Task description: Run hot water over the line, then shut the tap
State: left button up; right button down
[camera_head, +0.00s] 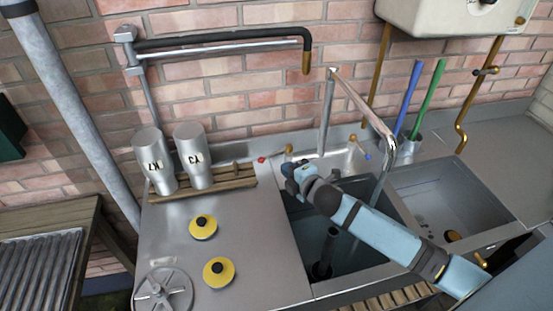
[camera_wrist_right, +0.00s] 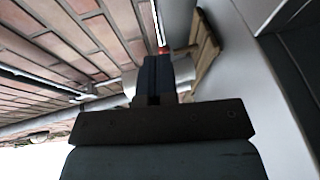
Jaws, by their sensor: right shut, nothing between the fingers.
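A chrome tap (camera_head: 328,115) stands behind the sinks, its long spout reaching over the left sink basin (camera_head: 345,262). A pale streak like running water (camera_head: 376,192) hangs below the spout end. A red-ended tap handle (camera_head: 262,159) is at the counter's back; a red part (camera_wrist_right: 163,50) shows beyond my fingers in the wrist view. A blue-ended handle (camera_head: 366,156) is to the right. A dark pipe with a brass end (camera_head: 306,62) runs along the wall. My right gripper (camera_head: 290,178) is shut and empty over the left basin's back-left corner, right of the red handle. My left gripper is out of view.
Two marked metal cups (camera_head: 153,163) stand on a wooden rack (camera_head: 233,181) left of the gripper. Yellow discs (camera_head: 203,227) lie on the counter. A dark upright pipe (camera_head: 326,250) stands in the left basin. Blue and green rods (camera_head: 430,98) stand behind the right basin (camera_head: 440,195).

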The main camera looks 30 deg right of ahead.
aim_at(271, 155)
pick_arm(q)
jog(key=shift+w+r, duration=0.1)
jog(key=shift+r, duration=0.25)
pick_arm(e)
jog(key=x, duration=0.6)
jog(key=shift+w, duration=0.1)
jog(key=shift+w+a+p, duration=0.2)
jog(key=shift+w+p, duration=0.2)
jog(key=shift+w, duration=0.2)
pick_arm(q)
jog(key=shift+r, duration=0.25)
pick_arm(e)
jog(key=shift+r, duration=0.1)
